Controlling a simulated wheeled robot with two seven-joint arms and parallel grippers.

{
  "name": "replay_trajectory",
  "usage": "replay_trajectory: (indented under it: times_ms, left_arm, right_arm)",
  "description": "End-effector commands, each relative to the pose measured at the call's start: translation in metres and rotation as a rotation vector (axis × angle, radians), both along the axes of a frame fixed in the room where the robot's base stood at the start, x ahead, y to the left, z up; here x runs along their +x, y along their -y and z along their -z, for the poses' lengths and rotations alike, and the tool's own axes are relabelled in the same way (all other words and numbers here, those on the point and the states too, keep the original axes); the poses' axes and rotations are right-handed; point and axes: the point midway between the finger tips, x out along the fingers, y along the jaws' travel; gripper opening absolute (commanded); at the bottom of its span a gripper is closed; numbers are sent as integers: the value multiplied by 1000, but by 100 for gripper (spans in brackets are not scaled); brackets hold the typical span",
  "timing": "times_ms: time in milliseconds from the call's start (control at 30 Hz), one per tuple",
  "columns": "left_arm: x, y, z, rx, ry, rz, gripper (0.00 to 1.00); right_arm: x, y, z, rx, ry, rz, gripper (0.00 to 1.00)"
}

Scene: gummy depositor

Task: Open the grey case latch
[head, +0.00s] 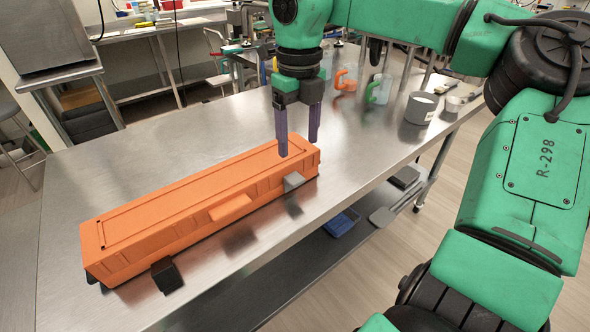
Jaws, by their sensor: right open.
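A long orange case (180,205) lies on the steel table with its lid down. A light grey latch (293,182) sits on its front face near the right end. A black latch (167,275) sticks out at the front near the left end. An orange handle (230,207) is between them. My right gripper (298,147) points down over the case's right end, above and behind the grey latch. Its two dark fingers are apart with nothing between them, and they appear clear of the latch. My left gripper is not in view.
The steel table (130,150) is bare around the case. A grey pot (421,108), a green-handled jug (379,89) and an orange-handled jug (345,80) stand toward the back right. A lower shelf holds a blue tray (341,222). The table's front edge is close to the case.

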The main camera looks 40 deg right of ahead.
Motion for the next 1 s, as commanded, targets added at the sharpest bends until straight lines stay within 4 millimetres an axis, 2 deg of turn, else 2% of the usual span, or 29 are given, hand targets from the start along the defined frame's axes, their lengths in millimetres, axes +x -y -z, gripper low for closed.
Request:
replay_trajectory:
  times_ms: [100, 300, 433, 667, 867, 1000]
  left_arm:
    - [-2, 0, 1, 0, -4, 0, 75]
    - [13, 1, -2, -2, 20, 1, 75]
    - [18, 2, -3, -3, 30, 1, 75]
    - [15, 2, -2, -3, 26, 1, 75]
    - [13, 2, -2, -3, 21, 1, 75]
    - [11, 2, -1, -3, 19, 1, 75]
  right_arm:
    - [-1, 0, 35, 4, -6, -1, 75]
    - [0, 0, 77, 1, -3, 1, 75]
    - [0, 0, 88, 1, -1, 2, 75]
    - [1, 0, 90, 0, 0, 2, 75]
    - [1, 0, 90, 0, 0, 2, 2]
    - [1, 0, 90, 0, 2, 2, 0]
